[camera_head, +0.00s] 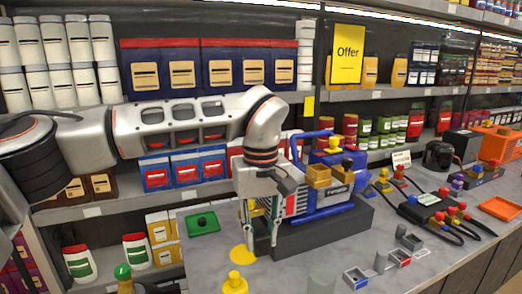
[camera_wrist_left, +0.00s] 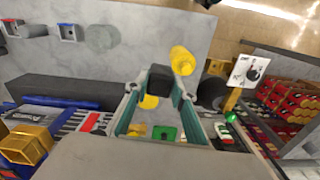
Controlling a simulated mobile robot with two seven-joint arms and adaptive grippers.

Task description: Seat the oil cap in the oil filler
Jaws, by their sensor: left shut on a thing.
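My left gripper (camera_head: 262,243) points down in front of the blue vacuum pump (camera_head: 318,205), close above the grey table. In the left wrist view its fingers (camera_wrist_left: 161,93) are shut on a small dark piece (camera_wrist_left: 158,80), which I take to be the oil cap; its shape is hard to make out. In the head view the fingers mostly hide this piece. The pump sits on a black base (camera_head: 325,234) to the right of the gripper. Brass-coloured and yellow fittings are on its top; I cannot tell which opening is the oil filler. My right gripper is not in view.
A yellow disc (camera_head: 242,254) lies beside the fingertips, and a yellow knobbed piece (camera_head: 235,282) stands nearer. A green tray (camera_head: 203,229) holds a black piece. Small grey bins (camera_head: 355,278) and a black fixture with red knobs (camera_head: 432,212) occupy the right. Stocked shelves stand behind.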

